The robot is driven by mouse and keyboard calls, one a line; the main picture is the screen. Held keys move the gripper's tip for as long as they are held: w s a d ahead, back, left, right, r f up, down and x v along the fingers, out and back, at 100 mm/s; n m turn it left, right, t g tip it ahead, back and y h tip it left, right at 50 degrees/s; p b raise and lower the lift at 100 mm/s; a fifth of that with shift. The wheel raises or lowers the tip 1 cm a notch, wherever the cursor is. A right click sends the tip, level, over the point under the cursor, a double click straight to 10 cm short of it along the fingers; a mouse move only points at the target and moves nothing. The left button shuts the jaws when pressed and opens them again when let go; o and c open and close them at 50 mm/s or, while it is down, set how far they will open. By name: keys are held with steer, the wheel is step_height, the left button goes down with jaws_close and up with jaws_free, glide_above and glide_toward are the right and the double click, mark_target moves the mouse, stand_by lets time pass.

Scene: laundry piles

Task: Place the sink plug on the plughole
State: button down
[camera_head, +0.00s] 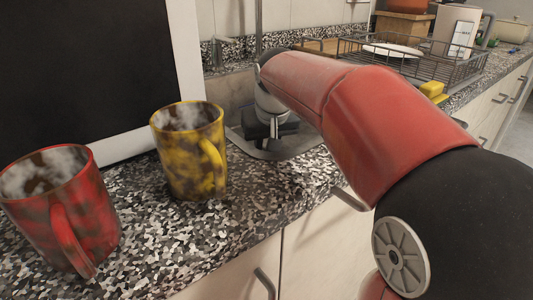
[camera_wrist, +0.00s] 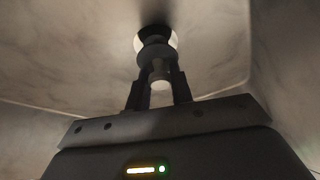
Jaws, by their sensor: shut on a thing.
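My gripper (camera_wrist: 159,74) is shut on the sink plug (camera_wrist: 157,53), with the plug's pale stem between its fingers. The plug's dark grey disc points away from the fingers. Just beyond it in the wrist view is the plughole (camera_wrist: 169,38), a bright metal ring with a dark middle, partly covered by the plug. I cannot tell whether plug and plughole touch. In the head view my gripper (camera_head: 271,130) reaches down into the sink (camera_head: 285,150), and the plug and plughole are hidden there.
A yellow mug (camera_head: 185,165) and a red mug (camera_head: 85,225) stand on the speckled counter (camera_head: 185,240) left of the sink. A wire dish rack (camera_head: 450,75) with a white plate (camera_head: 393,50) stands beyond my arm. A yellow object (camera_head: 433,90) lies by the rack.

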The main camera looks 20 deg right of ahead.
steer(key=shift+f, duration=1.05)
steer(key=shift+f, duration=0.25)
steer(key=c, duration=1.2)
jaws_free()
steer(key=shift+r, duration=0.1)
steer(key=shift+c, duration=0.2)
steer(key=shift+r, duration=0.45)
steer(key=v, duration=1.1)
steer(key=shift+s+r+p, duration=0.15)
steer(key=shift+r+p, duration=0.1)
steer(key=shift+p, duration=0.15)
